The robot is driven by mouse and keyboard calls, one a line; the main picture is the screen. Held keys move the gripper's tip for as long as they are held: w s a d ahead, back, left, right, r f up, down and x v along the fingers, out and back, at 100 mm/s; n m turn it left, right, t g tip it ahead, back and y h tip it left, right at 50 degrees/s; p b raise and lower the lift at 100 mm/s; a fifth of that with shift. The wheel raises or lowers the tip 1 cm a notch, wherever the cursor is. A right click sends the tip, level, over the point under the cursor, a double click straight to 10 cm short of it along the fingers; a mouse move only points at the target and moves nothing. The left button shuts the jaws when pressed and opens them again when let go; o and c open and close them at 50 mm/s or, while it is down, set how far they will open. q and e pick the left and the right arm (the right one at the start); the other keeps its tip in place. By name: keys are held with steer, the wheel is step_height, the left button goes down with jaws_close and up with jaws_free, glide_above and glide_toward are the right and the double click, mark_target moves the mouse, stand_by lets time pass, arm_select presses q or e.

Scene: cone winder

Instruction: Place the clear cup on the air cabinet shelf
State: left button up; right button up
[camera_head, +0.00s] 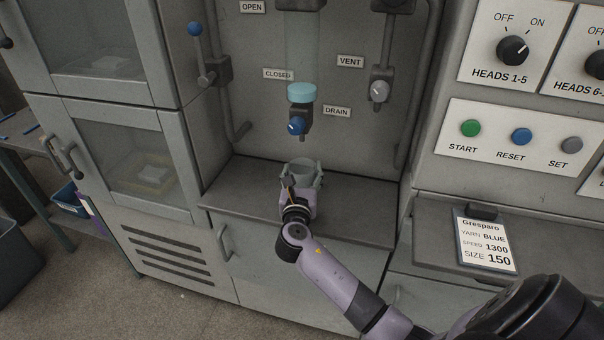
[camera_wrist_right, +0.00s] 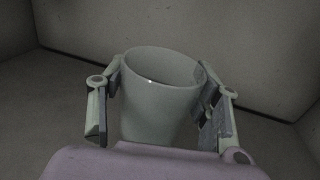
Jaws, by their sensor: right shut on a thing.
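The clear cup (camera_head: 302,170) is upright over the air cabinet shelf (camera_head: 359,209), below the drain tap. My right gripper (camera_head: 301,178) is shut on the cup, with a finger on each side of it. In the right wrist view the cup (camera_wrist_right: 160,95) sits between the two fingers of the gripper (camera_wrist_right: 160,112), its open rim facing up and looking empty. I cannot tell whether the cup's base touches the shelf, as the gripper hides it. My left gripper is not in view.
A blue-knobbed lever (camera_head: 195,29) is at left. The shelf is bare on both sides of the cup. A card (camera_head: 485,240) stands at right.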

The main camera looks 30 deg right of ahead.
steer(key=o, duration=1.2)
steer(key=shift+c, duration=0.2)
steer(key=shift+a+r, duration=0.1)
steer(key=v, duration=1.2)
